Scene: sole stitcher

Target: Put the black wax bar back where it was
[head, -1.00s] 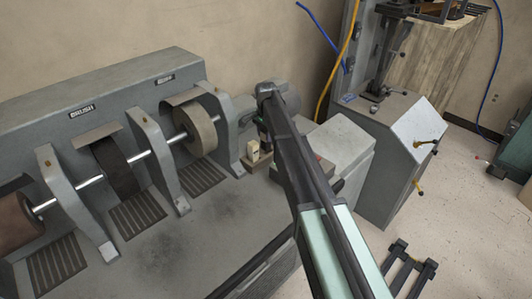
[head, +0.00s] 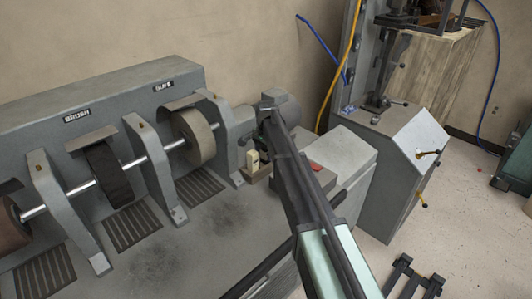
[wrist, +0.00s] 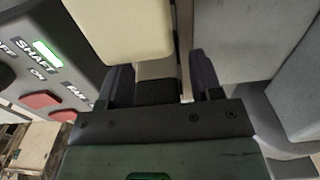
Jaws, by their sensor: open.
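My gripper (wrist: 162,72) is open in the wrist view, with its two dark fingers apart. A dark block (wrist: 157,92), apparently the black wax bar, lies between the fingers; I cannot tell if either touches it. A cream bar (wrist: 118,28) stands just beyond the left finger. In the head view the cream bar (head: 253,159) stands in a small brown holder (head: 257,174) beside the machine's end. My arm hides the gripper and the black bar there.
A panel (wrist: 50,85) with red buttons and a lit green display is at the left in the wrist view. In the head view, brush wheels (head: 193,138) turn on a shaft to the left. A grey cabinet (head: 400,160) stands to the right.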

